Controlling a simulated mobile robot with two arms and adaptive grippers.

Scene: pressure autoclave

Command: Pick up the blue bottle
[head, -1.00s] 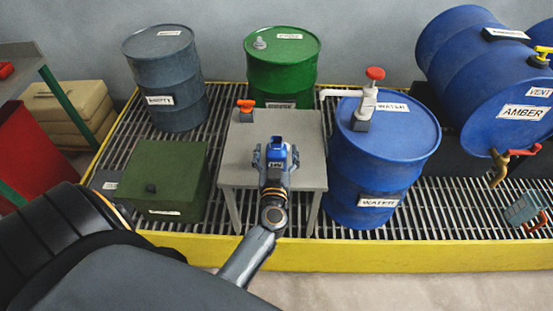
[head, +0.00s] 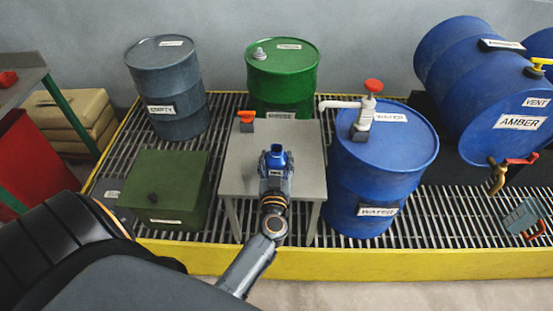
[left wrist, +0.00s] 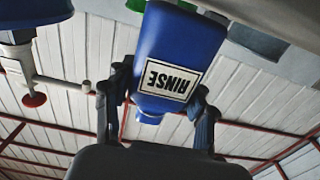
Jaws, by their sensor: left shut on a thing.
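The blue bottle (head: 277,156) stands over the small grey table (head: 242,165) in the head view, with its neck up. In the left wrist view the bottle (left wrist: 178,45) is large and close, with a white label that reads RINSE upside down. My left gripper (head: 276,170) is shut on the bottle, one finger on each side of it. Both fingers also show beside the bottle in the left wrist view. The bottle's base is hidden behind the gripper in the head view, so I cannot tell whether it touches the table. My right gripper is not in view.
A blue WATER drum (head: 385,160) with a white pump (head: 361,118) stands right of the table. An orange-topped item (head: 246,119) sits at the table's back left corner. A green box (head: 168,183) is to the left, a green drum (head: 283,76) behind.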

